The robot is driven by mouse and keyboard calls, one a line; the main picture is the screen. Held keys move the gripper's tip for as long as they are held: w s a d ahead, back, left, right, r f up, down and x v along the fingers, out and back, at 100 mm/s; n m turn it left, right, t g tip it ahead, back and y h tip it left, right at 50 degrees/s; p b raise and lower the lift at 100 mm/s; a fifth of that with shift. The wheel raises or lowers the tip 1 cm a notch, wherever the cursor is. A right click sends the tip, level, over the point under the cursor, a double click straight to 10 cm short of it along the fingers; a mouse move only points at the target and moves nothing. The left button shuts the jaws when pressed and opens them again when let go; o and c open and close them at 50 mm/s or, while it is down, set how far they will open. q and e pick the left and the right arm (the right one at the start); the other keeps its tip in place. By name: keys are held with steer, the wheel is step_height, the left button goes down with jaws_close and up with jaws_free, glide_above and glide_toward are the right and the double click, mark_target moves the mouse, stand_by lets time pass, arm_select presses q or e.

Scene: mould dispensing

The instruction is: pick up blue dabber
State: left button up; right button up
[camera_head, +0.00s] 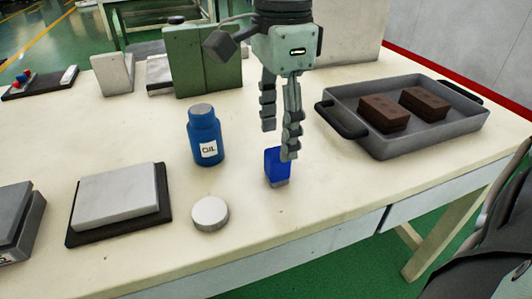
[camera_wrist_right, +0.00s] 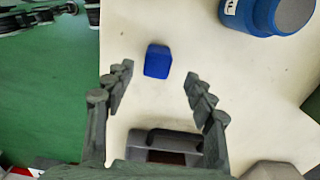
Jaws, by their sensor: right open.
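The blue dabber (camera_head: 275,168), a small blue block with a greyish base, stands on the cream table in the head view. It also shows in the right wrist view (camera_wrist_right: 157,61), near the fingertips and roughly between their lines, slightly beyond them. My right gripper (camera_head: 279,140) points down over the dabber, and one finger overlaps its upper right edge in the head view. In the right wrist view the two fingers (camera_wrist_right: 158,78) are spread apart with nothing between them. I cannot tell whether a finger touches the dabber. My left gripper is not in view.
A blue oil bottle (camera_head: 205,140) stands left of the dabber, with a round white lid (camera_head: 210,213) in front. A grey tray (camera_head: 431,143) holding two brown blocks (camera_head: 384,113) is at right. A pale slab (camera_head: 117,197) lies at left. The table's front edge is close to the dabber.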

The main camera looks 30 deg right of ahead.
mark_target(278, 152)
steer(key=f, duration=0.6)
steer(key=shift+s+a+f+p, duration=0.1)
steer(key=shift+s+f+p, duration=0.1)
steer(key=shift+f+p, duration=0.1)
steer(key=c, duration=1.3)
steer(key=shift+o, duration=0.2)
steer(key=shift+r, duration=0.15)
